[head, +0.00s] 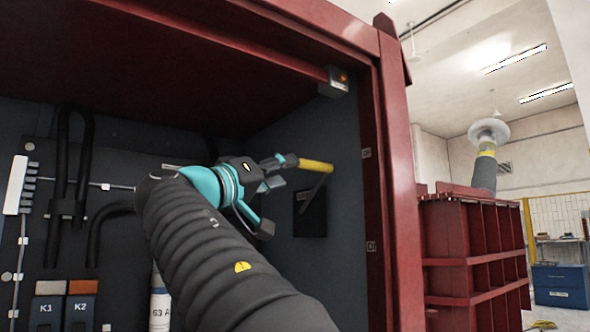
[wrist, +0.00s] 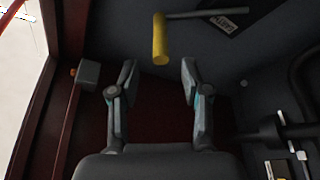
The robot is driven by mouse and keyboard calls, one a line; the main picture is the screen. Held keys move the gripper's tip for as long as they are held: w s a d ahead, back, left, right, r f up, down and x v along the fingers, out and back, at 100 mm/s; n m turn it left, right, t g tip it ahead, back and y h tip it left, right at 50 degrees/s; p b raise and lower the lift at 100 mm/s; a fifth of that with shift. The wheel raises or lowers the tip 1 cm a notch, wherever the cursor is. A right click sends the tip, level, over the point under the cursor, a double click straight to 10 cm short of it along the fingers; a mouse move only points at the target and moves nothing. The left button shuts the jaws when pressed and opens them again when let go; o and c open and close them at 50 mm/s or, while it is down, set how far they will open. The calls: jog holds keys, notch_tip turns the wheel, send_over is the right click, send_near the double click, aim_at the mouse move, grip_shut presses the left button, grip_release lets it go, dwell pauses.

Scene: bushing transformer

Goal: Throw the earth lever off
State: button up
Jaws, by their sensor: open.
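The earth lever has a yellow handle (head: 316,166) on a thin dark arm (head: 314,194), mounted at a dark plate (head: 310,215) on the cabinet's right inner wall. In the wrist view the yellow handle (wrist: 160,40) points toward me, and its near end lies between my fingertips or just beyond them. The small plate (wrist: 226,22) beside the arm carries white lettering too small to read. My gripper (head: 278,173) is open at the handle's left end, with a finger (wrist: 129,75) on each side of its line in the wrist view. I cannot tell whether they touch it.
The red cabinet frame (head: 392,190) stands right of the lever. A small box with an orange lamp (head: 340,80) hangs from the top beam. Black cables (head: 86,150) and blocks marked K1 (head: 47,305) and K2 (head: 80,306) are on the left. A red finned unit (head: 475,250) stands outside.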

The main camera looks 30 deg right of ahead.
jog(key=shift+v, duration=1)
